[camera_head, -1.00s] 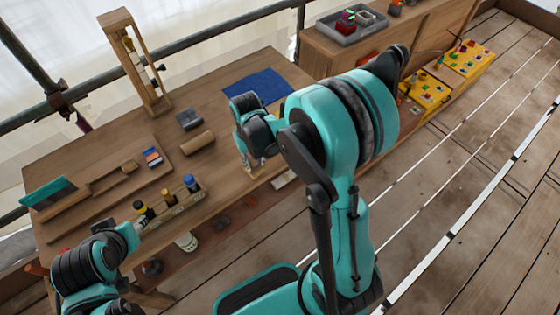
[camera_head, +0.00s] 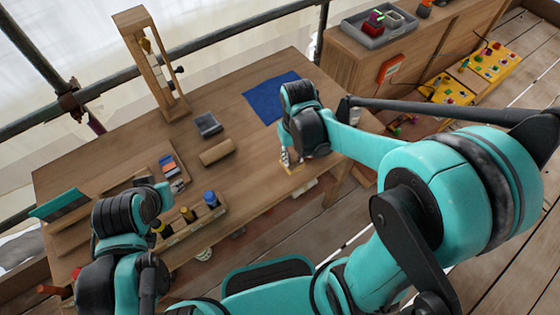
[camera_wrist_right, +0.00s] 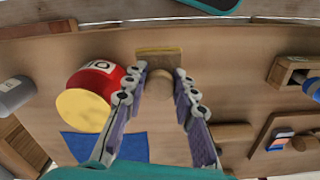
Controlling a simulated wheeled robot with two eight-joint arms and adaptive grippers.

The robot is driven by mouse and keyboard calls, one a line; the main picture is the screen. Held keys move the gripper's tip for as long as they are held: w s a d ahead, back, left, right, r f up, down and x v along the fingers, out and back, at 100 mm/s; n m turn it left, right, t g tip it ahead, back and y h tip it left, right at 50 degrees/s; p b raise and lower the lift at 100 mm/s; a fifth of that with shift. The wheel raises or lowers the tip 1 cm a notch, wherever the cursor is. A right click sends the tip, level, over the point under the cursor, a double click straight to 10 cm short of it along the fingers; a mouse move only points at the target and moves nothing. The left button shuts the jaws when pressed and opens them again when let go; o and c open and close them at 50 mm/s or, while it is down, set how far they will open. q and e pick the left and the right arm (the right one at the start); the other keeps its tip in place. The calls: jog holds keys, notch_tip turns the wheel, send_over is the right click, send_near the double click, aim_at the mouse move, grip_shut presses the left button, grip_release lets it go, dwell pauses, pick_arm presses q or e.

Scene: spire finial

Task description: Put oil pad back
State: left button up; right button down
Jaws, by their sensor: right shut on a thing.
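My right gripper (camera_head: 289,157) is low at the front edge of the workbench (camera_head: 245,175). In the right wrist view its two fingers (camera_wrist_right: 160,83) close around the round wooden knob of a small block with a yellowish edge, which looks like the oil pad (camera_wrist_right: 158,55). The pad (camera_head: 291,167) also shows under the fingers in the head view. I cannot tell whether it touches the bench. My left gripper (camera_head: 168,188) is near the bottle rack (camera_head: 188,235); its fingers are too small to read.
A red can with a yellow lid (camera_wrist_right: 84,108) stands close beside the right fingers. A blue cloth (camera_head: 268,97) lies behind them. A dark block (camera_head: 208,125), a wooden roll (camera_head: 217,152) and a wooden stand (camera_head: 150,65) are on the bench.

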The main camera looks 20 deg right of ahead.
jog(key=w+a+f, duration=0.1)
jog(key=w, duration=0.1)
jog(key=w+a+f+b, duration=0.1)
jog(key=a+f, duration=0.1)
jog(key=shift+w, duration=0.4)
jog(key=shift+f+b, duration=1)
jog(key=shift+f, duration=0.95)
jog(key=shift+f, duration=0.15)
jog(key=c, duration=1.2)
grip_release()
